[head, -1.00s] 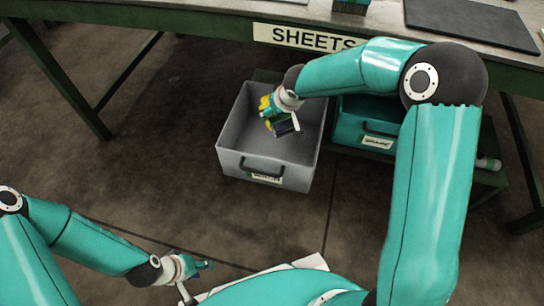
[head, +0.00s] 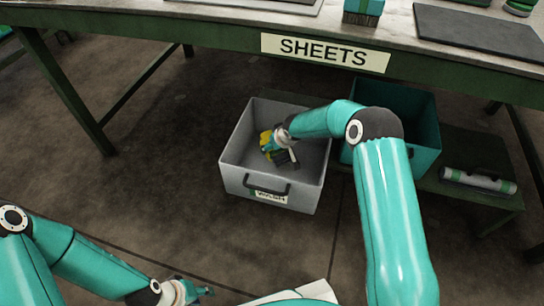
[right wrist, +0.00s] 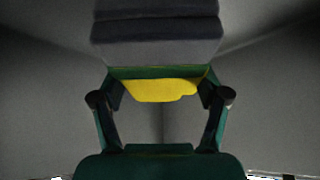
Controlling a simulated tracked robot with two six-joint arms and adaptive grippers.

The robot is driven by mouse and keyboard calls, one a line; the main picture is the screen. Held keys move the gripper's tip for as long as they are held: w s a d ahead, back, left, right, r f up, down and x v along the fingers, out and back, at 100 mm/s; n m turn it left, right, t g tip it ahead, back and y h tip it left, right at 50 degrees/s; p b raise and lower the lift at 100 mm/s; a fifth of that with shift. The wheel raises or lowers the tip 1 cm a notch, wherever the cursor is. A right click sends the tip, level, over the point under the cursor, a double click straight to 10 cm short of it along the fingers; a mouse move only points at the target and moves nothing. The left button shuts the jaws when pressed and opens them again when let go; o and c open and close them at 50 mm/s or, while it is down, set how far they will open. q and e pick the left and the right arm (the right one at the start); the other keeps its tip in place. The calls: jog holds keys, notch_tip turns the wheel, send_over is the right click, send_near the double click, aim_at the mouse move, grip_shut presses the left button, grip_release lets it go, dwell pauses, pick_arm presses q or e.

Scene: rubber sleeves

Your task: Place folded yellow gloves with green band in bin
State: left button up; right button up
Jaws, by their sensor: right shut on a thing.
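The folded gloves (head: 266,139) are yellow with a green band and a dark grey part. My right gripper (head: 273,147) is shut on them, inside the outline of the grey bin (head: 236,178) in the head view. I cannot tell whether they touch the bin floor. In the right wrist view the yellow of the gloves (right wrist: 160,90) lies between the fingers, with the green band and dark grey part beyond. My left gripper (head: 200,291) is low at the left in the head view, away from the bin; its jaw opening is unclear.
A teal bin (head: 424,160) stands to the right of the grey bin, partly behind my right arm. A white roll with green bands (head: 478,181) lies on a low shelf at right. The bench with a SHEETS label (head: 325,53) overhangs behind the bins. Floor at left is clear.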

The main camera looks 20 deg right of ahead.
aim_at(284, 158)
jog(key=shift+f+b, duration=0.65)
jog(key=shift+f, duration=1.35)
jog(key=shift+f, duration=0.1)
jog(key=o, duration=1.2)
jog(key=shift+s+r, duration=0.1)
jog(key=shift+r, duration=0.15)
jog(key=p+v, duration=0.1)
jog(key=v, duration=1)
jog(key=shift+s+r+p, duration=0.25)
jog(key=shift+p, duration=0.1)
jog(key=shift+r, duration=0.1)
